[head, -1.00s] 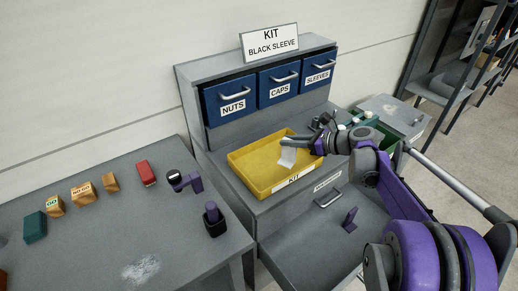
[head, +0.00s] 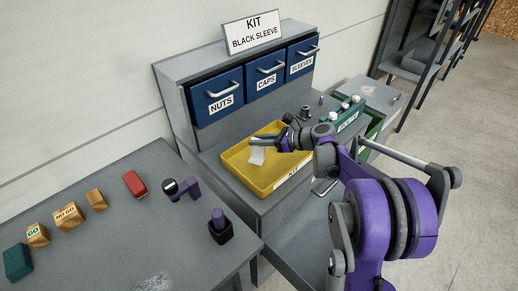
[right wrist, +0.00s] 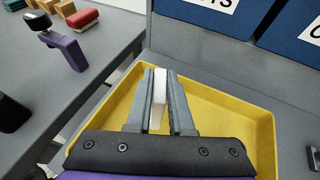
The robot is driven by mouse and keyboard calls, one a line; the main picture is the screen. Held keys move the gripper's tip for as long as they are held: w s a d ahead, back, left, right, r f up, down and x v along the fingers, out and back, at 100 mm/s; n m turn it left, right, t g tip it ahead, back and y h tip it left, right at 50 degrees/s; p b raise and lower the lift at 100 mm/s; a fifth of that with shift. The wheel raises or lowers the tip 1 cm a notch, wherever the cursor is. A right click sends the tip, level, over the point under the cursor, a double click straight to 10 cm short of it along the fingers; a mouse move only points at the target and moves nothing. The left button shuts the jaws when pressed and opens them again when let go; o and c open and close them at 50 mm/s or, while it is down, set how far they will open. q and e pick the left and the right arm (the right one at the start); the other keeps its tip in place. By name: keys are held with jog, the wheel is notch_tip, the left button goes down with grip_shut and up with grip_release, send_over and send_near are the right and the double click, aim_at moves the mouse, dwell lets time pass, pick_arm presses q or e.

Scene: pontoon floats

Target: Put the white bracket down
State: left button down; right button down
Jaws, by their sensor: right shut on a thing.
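The white bracket (head: 257,155) is between the fingers of my right gripper (head: 262,143), which is shut on it. The bracket hangs over the inside of the yellow KIT tray (head: 235,172); I cannot tell whether it touches the tray floor. In the right wrist view the bracket (right wrist: 159,86) stands as a narrow white strip between the two grey fingers (right wrist: 160,90), with the yellow tray (right wrist: 235,125) around and below. The rest of the tray floor that shows is bare. My left gripper is not in view.
Blue drawers (head: 217,98) labelled NUTS, CAPS and SLEEVES stand behind the tray, under a KIT BLACK SLEEVE sign (head: 252,32). A grey table (head: 120,215) at left bears several blocks, a red brush (head: 135,184) and purple parts. A green bin (head: 372,135) is at right.

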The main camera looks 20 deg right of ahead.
aim_at(258, 159)
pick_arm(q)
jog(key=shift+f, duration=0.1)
pick_arm(e)
jog(key=shift+f, duration=1.95)
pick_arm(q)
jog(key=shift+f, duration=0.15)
pick_arm(e)
jog(key=shift+a+f, duration=0.1)
jog(key=shift+f, duration=0.05)
jog(key=c, duration=0.8)
grip_release()
